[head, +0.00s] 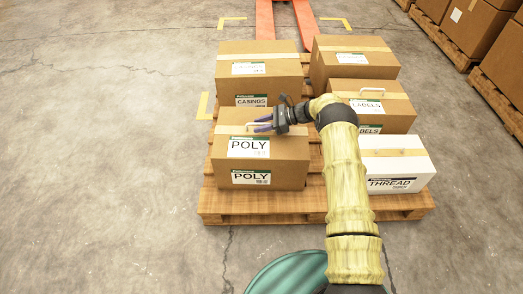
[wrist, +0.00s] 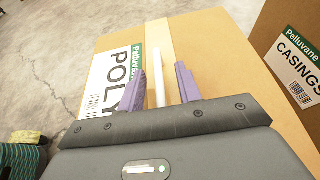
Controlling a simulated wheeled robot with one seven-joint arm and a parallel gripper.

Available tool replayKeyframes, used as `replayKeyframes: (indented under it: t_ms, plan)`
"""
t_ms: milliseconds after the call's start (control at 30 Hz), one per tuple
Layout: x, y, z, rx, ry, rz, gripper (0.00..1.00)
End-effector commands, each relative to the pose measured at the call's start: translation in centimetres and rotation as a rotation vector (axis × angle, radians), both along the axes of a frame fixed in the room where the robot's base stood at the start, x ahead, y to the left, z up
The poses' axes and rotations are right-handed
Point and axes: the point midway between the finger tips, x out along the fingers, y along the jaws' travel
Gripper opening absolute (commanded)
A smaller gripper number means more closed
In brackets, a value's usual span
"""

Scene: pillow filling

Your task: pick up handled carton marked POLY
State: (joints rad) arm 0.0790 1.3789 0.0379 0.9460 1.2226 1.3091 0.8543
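The carton marked POLY (head: 291,150) is a brown box with tan tape and white POLY labels, at the front left of the pallet. In the wrist view its top (wrist: 205,65) fills the middle. Its white handle (wrist: 159,78) stands up from the taped top. My gripper (head: 262,125) is just above the carton, reaching in from the right. In the wrist view my gripper (wrist: 161,80) has its purple fingers apart, one on each side of the handle, with gaps between. Whether the tips touch the carton's top is unclear.
The wooden pallet (head: 270,205) also bears a CASINGS carton (head: 285,85) behind, a LABELS carton (head: 393,110) with a handle, another brown carton (head: 330,60), and a white THREAD carton (head: 420,163). Orange forks (head: 265,20) lie beyond. Floor at left is clear.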

Motion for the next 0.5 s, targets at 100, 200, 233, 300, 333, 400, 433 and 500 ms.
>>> replayKeyframes:
  t_ms: [100, 200, 233, 300, 333, 400, 433, 500]
  plan:
    - [-0.03, 0.05, 0.04, 0.000, 0.000, 0.002, 0.34]
    - [-0.03, 0.05, 0.04, 0.000, 0.000, 0.002, 0.34]
    - [-0.03, 0.05, 0.04, 0.000, 0.000, 0.002, 0.34]
    - [-0.02, 0.02, 0.05, 0.000, 0.000, 0.001, 0.34]
    - [-0.02, 0.01, 0.04, 0.001, 0.000, 0.001, 0.34]
    - [-0.02, -0.02, 0.04, 0.001, 0.000, 0.001, 0.26]
    - [0.00, -0.04, 0.04, 0.001, 0.000, 0.000, 0.20]
    - [0.00, -0.06, 0.04, 0.001, 0.000, 0.000, 0.07]
